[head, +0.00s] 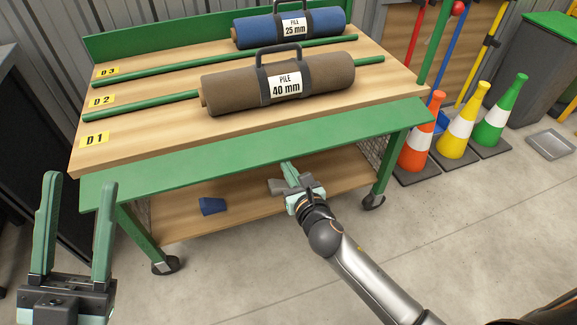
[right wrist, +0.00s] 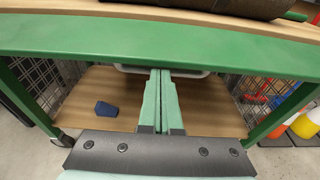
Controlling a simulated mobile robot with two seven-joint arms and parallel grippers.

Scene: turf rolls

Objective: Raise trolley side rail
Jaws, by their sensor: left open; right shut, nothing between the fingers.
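The trolley's side rail is a long green panel (head: 255,152) along the front edge of the wooden deck. It slopes outward below the deck level. In the right wrist view the green rail (right wrist: 90,38) spans the top, with a pale bar-like handle (right wrist: 195,73) under its lower edge, partly hidden behind my fingers. My right gripper (head: 289,172) is shut and empty, its fingertips at the rail's lower edge near the middle. The right wrist view shows its fingers (right wrist: 161,72) together, overlapping the handle; I cannot tell contact. My left gripper (head: 78,190) is open and empty, left of the trolley.
A brown roll (head: 325,78) and a blue roll (head: 325,22) lie on the deck (head: 150,128) with green divider bars. A blue block (head: 212,205) sits on the lower shelf (head: 175,215). Cones (head: 457,120), a grey bin (head: 540,60) and a tray (head: 550,144) stand right. Floor in front is clear.

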